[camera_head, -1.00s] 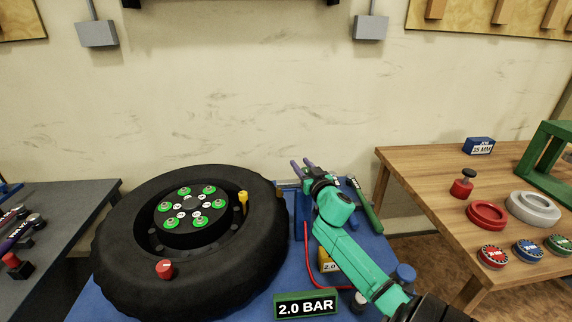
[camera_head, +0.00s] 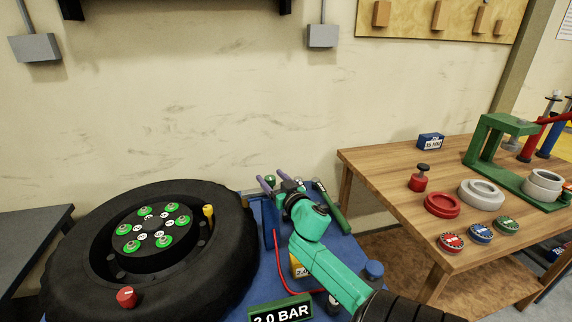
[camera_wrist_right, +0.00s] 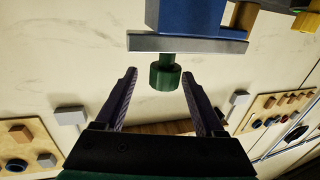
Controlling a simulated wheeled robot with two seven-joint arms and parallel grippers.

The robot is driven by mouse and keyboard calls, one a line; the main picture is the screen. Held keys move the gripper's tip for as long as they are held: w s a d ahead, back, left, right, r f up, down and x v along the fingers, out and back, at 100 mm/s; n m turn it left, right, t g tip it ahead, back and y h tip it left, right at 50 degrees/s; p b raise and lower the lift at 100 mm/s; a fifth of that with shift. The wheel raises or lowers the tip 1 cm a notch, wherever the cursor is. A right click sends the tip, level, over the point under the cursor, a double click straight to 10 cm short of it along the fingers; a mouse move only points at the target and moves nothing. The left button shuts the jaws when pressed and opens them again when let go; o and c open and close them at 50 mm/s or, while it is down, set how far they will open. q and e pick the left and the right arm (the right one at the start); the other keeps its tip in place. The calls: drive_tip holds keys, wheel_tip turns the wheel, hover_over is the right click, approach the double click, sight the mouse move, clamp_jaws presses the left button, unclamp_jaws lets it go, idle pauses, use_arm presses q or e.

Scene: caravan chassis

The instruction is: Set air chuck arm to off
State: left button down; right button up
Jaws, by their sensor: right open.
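My right gripper (camera_head: 267,183) is over the far part of the blue bench (camera_head: 235,303), its two purple fingers apart. A small green knob (camera_head: 270,181) shows by the fingertips in the head view. In the right wrist view the green knob (camera_wrist_right: 165,76) hangs from a grey bar (camera_wrist_right: 187,44) on a blue block (camera_wrist_right: 186,16). The knob is ahead of and between the open fingers (camera_wrist_right: 160,95), with space on both sides. The grey bar may be the air chuck arm; I cannot tell its setting. My left gripper is out of view.
A large black tyre (camera_head: 222,262) with a red knob (camera_head: 126,297) lies left of my right arm. A green "2.0 BAR" block (camera_head: 281,313), red hose (camera_head: 279,267) and green cylinder (camera_head: 333,210) are near the arm. A wooden table (camera_head: 385,164) with coloured discs stands to the right.

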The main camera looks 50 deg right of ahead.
drive_tip(key=v, duration=1.1)
drive_tip(key=shift+b, duration=0.45)
drive_tip(key=shift+s, duration=0.1)
